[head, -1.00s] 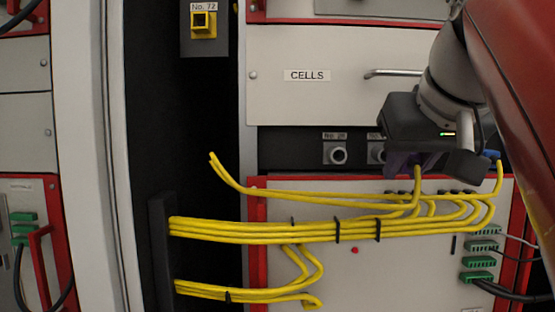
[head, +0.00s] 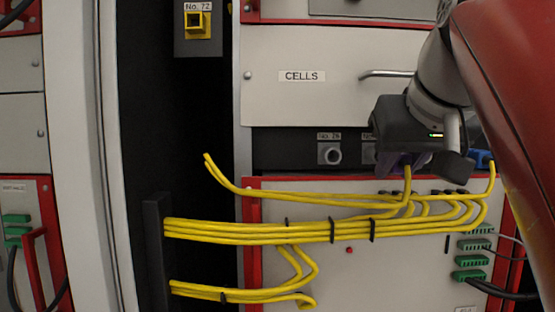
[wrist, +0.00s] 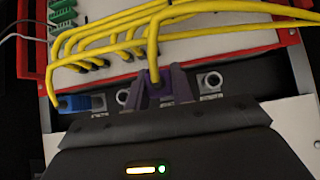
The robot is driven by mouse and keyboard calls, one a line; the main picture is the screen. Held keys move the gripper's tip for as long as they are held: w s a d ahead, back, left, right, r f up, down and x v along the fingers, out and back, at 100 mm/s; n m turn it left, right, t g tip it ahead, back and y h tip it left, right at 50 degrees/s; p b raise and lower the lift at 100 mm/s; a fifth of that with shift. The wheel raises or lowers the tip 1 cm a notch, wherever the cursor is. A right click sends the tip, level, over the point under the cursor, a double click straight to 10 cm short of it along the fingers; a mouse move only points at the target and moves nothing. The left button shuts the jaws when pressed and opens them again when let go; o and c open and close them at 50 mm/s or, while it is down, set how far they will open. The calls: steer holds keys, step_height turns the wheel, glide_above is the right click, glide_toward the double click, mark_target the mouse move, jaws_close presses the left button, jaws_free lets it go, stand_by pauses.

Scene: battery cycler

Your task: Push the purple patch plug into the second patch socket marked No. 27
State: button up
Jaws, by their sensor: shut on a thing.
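The purple patch plug (wrist: 163,90) shows in the wrist view, with a yellow cable leaving it. My gripper (wrist: 165,88) is shut on it, in front of the dark socket strip. In the head view my gripper (head: 402,160) hides most of the plug and the strip behind it. In the wrist view, open sockets show right (wrist: 210,82) and left (wrist: 123,97) of the plug. I cannot read No. 27 on any label or tell whether the plug touches a socket.
A blue plug (head: 482,159) with a yellow cable sits right of my gripper. Bundled yellow cables (head: 270,231) cross the panel below the strip. The CELLS drawer (head: 301,76) with a handle (head: 385,73) is above. Green connectors (head: 470,262) are at lower right.

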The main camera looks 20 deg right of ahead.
steer(key=shift+w+d+p, duration=0.2)
steer(key=shift+w+p, duration=0.05)
steer(key=shift+w, duration=0.5)
steer(key=shift+w+d+p, duration=0.2)
steer(key=shift+w+p, duration=0.05)
steer(key=shift+w, duration=0.5)
stand_by(1.6)
steer(key=o, duration=0.8)
steer(key=shift+o, duration=0.2)
